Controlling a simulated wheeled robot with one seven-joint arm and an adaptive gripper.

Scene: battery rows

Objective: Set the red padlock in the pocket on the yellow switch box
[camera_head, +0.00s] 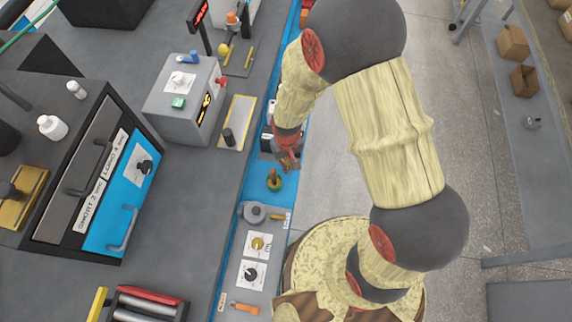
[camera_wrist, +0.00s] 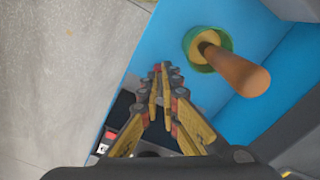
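I cannot pick out the red padlock for certain in either view. A yellow block with a dark knob (camera_head: 18,195) sits at the left edge of the head view; I cannot tell whether it is the switch box, and no pocket shows. My gripper (camera_head: 288,162) is over the blue strip at the bench's right edge. In the wrist view the fingers (camera_wrist: 161,72) converge to nearly touching tips, with nothing visible between them. A wooden-handled thing with a green and yellow base (camera_wrist: 232,65) stands beside the tips, apart from them; the head view shows it below the gripper (camera_head: 274,180).
A grey box with a green button (camera_head: 187,98) and a red part on its side stands on the bench. A blue-fronted cabinet (camera_head: 125,195) is at left. White plates with knobs (camera_head: 258,244) lie along the bench edge. Open floor (camera_head: 470,170) is to the right.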

